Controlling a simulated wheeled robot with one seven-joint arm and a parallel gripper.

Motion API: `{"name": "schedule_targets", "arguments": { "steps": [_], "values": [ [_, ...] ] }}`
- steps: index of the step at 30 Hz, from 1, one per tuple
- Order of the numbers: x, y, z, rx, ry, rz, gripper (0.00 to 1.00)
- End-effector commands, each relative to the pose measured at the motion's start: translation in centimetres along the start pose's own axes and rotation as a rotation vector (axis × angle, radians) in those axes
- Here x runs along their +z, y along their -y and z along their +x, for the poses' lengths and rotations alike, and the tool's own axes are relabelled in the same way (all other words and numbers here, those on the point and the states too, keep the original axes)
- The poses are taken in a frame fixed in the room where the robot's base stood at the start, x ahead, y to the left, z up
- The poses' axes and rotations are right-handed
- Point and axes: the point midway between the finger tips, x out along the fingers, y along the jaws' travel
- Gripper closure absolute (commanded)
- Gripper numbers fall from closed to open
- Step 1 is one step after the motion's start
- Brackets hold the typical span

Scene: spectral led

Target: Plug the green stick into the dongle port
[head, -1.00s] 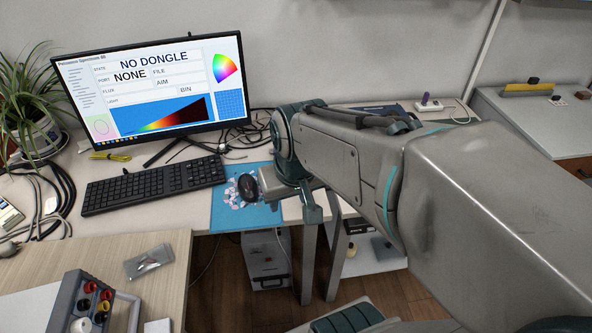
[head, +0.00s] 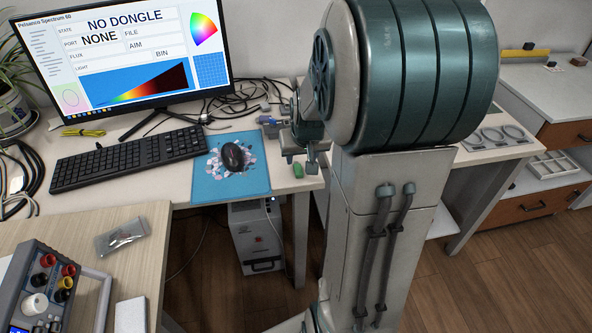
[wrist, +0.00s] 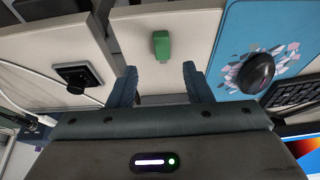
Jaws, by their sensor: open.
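A small green stick (head: 298,170) lies on the white desk near its front edge, right of the mouse mat. In the wrist view the green stick (wrist: 161,45) lies ahead of my gripper (wrist: 161,82), roughly in line with the gap between the fingers. My gripper (head: 300,160) is open and empty. In the head view my arm partly hides it. The monitor (head: 130,55) reads "NO DONGLE" and "PORT NONE". A computer case (head: 257,235) stands on the floor under the desk. I cannot make out which opening is the dongle port.
A black mouse (head: 233,156) sits on a blue mat (head: 205,183) beside a black keyboard (head: 125,158). Cables lie behind them. In the wrist view a black square object (wrist: 78,76) lies on a white surface at left. A wooden-topped table (head: 135,265) holds an instrument (head: 38,295).

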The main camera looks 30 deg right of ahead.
Motion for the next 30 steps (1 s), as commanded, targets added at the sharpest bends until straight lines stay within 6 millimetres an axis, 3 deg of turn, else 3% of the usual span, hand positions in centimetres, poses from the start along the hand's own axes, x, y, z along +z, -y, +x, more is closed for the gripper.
{"name": "schedule_targets", "arguments": {
  "steps": [7,15,26,30],
  "values": [
    [0.2,0.1,1.7,0.0,0.002,0.001,0.55],
    [0.6,0.3,5.4,0.0,0.002,0.001,0.55],
    [0.5,0.3,6.1,0.0,-0.001,0.001,0.55],
    [0.5,0.3,6.1,0.0,-0.001,0.001,0.94]
  ]
}}
